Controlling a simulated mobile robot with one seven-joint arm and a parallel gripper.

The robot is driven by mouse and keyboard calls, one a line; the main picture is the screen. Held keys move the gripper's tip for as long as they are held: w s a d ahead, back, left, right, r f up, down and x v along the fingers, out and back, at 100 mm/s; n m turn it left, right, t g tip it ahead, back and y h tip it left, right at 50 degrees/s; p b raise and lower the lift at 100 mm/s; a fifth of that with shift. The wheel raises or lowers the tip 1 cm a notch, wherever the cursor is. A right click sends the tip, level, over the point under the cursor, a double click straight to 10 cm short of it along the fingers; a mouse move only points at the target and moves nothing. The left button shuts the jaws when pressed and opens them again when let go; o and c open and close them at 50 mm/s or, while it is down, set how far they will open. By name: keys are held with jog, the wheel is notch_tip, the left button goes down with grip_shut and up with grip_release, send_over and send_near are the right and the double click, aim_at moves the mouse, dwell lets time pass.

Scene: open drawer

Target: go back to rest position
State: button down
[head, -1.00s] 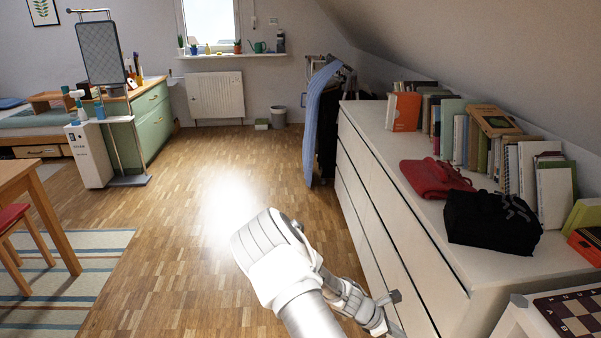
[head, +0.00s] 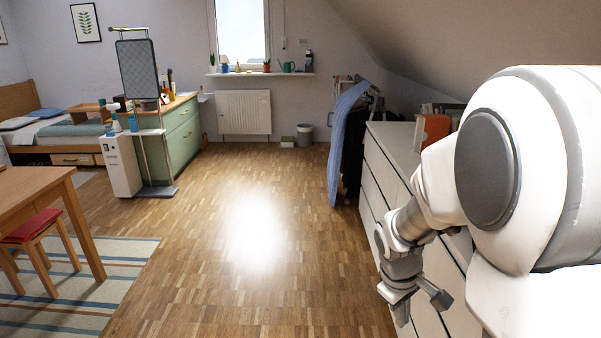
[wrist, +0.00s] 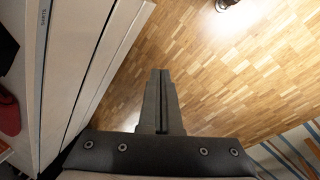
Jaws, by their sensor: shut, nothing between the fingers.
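My gripper (wrist: 160,75) is shut and empty in the wrist view, its two dark fingers together and pointing over the wooden floor. In the head view my gripper (head: 420,302) hangs low at the right, in front of the white dresser (head: 377,178). The dresser also fills the left of the wrist view (wrist: 68,75), beside the fingers and apart from them. My arm is bent and large at the right of the head view, hiding most of the dresser top. I cannot tell whether any drawer stands open.
The wooden floor (head: 215,290) is clear in the middle. A wooden table (head: 35,190) and a red-seated stool (head: 35,225) stand at the left on a striped rug (head: 100,265). A blue cloth (head: 345,125) hangs past the dresser. A green cabinet (head: 182,137) stands farther back.

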jog(key=s+a+r+m+t+y, duration=0.1)
jog(key=s+a+r+m+t, duration=0.15)
jog(key=s+r, duration=0.55)
jog(key=s+a+r+m+t+y, duration=0.1)
jog(key=s+a+r+m+t, duration=0.2)
jog(key=s+r, duration=0.45)
notch_tip(320, 180, up, 19)
jog(key=g+p, duration=0.1)
jog(key=p, duration=1.6)
jog(key=shift+s+a+f+m+p, duration=0.15)
jog(key=shift+a+f+m+p, duration=0.1)
jog(key=shift+m+p, duration=0.1)
